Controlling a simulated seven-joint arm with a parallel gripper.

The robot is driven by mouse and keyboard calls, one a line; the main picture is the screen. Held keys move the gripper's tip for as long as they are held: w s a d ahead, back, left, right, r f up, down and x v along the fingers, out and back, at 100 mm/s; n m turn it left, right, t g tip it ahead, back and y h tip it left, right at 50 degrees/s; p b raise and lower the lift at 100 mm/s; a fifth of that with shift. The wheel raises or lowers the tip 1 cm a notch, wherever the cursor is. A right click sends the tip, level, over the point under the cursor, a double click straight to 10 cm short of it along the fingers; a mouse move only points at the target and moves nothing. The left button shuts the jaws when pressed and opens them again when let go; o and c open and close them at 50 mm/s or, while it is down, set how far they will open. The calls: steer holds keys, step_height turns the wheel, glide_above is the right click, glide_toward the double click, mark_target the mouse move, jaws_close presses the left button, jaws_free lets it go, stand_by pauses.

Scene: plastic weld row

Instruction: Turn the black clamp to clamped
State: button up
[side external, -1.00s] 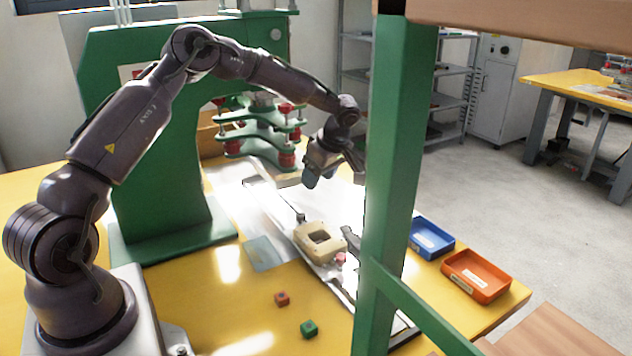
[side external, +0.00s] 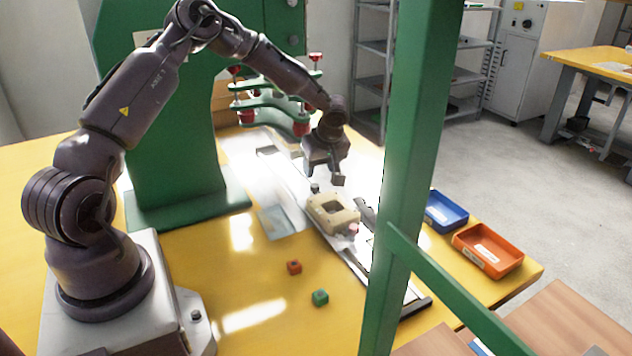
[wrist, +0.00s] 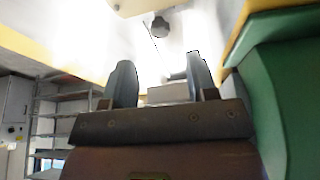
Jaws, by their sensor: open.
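A cream block (side external: 333,212) with a square opening sits on the long metal fixture (side external: 292,182) on the yellow table. A small black knob (side external: 315,188) stands at its far left corner; I take it for part of the black clamp. The knob also shows in the wrist view (wrist: 160,25), beyond the fingers, beside the cream part. The clamp's arm is too small and glared to read its angle. My gripper (side external: 338,180) is open, pointing down just above and beyond the block. In the wrist view both fingers (wrist: 160,75) are apart, with no object clearly held.
A pink knob (side external: 352,229) is at the block's near right. The green press (side external: 165,130) stands behind, its red-knobbed plates (side external: 275,105) close to my wrist. A green post (side external: 412,150) blocks part of the view. Blue (side external: 446,212) and orange (side external: 487,250) trays lie right.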

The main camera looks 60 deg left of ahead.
mark_target(315, 185)
steer(key=x, duration=0.6)
steer(key=shift+a+f, duration=0.15)
steer(key=shift+f, duration=0.15)
steer(key=c, duration=0.9)
